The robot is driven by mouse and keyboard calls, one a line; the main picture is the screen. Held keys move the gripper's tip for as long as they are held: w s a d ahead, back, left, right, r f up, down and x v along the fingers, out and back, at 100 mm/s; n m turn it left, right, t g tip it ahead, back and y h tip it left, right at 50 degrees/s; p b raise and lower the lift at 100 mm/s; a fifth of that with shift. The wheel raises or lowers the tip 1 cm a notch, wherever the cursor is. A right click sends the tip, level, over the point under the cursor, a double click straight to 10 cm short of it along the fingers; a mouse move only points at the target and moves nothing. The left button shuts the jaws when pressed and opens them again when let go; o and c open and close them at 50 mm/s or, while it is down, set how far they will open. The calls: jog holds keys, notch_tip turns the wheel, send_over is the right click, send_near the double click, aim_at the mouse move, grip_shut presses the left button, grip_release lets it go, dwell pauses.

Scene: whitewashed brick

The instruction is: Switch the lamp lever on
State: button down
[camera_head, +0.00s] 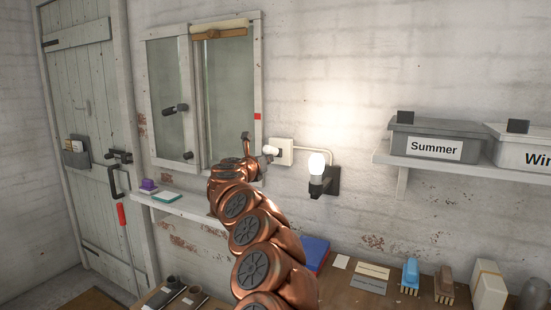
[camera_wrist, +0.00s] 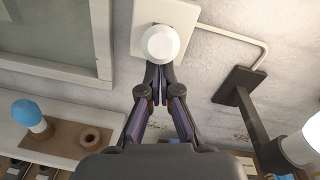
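The lamp lever is a white round-ended knob (camera_head: 270,150) on a white switch box (camera_head: 285,152) fixed to the wall. In the wrist view the knob (camera_wrist: 160,43) points toward the camera, in front of its wall plate (camera_wrist: 181,17). The lamp (camera_head: 317,163) to its right has a bulb that glows and brightens the wall; the bulb also shows at the right of the wrist view (camera_wrist: 304,145). My gripper (camera_wrist: 158,77) has its fingertips together just below the knob, with nothing visible between them. I cannot tell whether they touch the knob.
A shelf (camera_head: 470,172) with grey boxes is at right. The workbench (camera_head: 345,295) below holds brushes and a blue box (camera_head: 315,252).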

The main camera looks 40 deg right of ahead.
jog(key=shift+r, duration=0.6)
dwell(0.3)
jog(key=b+v, duration=0.5)
jog(key=v, duration=0.5)
jog(key=shift+r, duration=0.1)
dwell(0.4)
